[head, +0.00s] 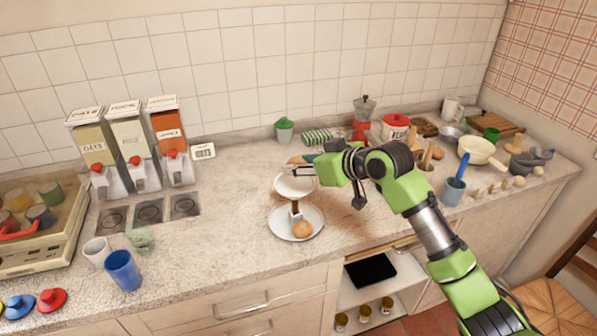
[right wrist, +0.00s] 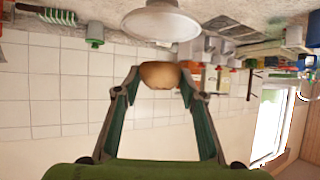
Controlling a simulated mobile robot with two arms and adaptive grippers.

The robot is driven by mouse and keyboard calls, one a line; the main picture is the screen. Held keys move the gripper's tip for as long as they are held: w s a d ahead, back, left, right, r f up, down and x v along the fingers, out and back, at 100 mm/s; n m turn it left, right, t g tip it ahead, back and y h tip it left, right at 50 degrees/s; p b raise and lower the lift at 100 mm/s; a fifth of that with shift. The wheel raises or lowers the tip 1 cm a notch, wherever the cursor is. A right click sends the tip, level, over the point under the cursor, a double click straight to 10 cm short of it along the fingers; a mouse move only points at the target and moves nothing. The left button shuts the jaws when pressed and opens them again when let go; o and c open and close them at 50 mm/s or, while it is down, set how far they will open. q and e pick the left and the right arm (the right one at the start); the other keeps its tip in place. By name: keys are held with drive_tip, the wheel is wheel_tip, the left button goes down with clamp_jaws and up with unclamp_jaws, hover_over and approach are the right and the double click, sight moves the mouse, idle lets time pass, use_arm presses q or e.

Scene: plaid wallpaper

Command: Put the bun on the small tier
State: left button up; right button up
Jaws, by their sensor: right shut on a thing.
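The two-tier stand has a small white upper tier (head: 294,187) and a wider white lower plate (head: 284,222). A round tan bun (head: 303,229) rests on the lower plate. My right gripper (head: 302,170) is at the upper tier's right edge in the head view. In the right wrist view, my right gripper (right wrist: 160,78) is shut on another light-brown bun (right wrist: 160,74), held between its fingertips. The small tier (right wrist: 160,24) shows beyond that bun, apart from it in the picture. The held bun is hard to make out in the head view. My left gripper is not in view.
Cereal dispensers (head: 130,145) stand at the left, with a blue cup (head: 123,270) and a white cup (head: 97,250) in front. A green-lidded jar (head: 284,130) is behind the stand. Pans and utensils crowd the right.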

sight(299, 186)
drive_tip(key=shift+w+a+f, duration=0.2)
drive_tip(key=shift+w+f, duration=0.3)
drive_tip(key=shift+f, duration=0.05)
wheel_tip(299, 186, down, 3)
drive_tip(key=shift+w+a+p, duration=0.1)
drive_tip(key=shift+w+p, duration=0.05)
drive_tip(key=shift+p, duration=0.8)
drive_tip(key=shift+f, duration=0.25)
drive_tip(key=shift+f, duration=0.1)
drive_tip(key=shift+f, duration=0.15)
drive_tip(key=o, duration=1.1)
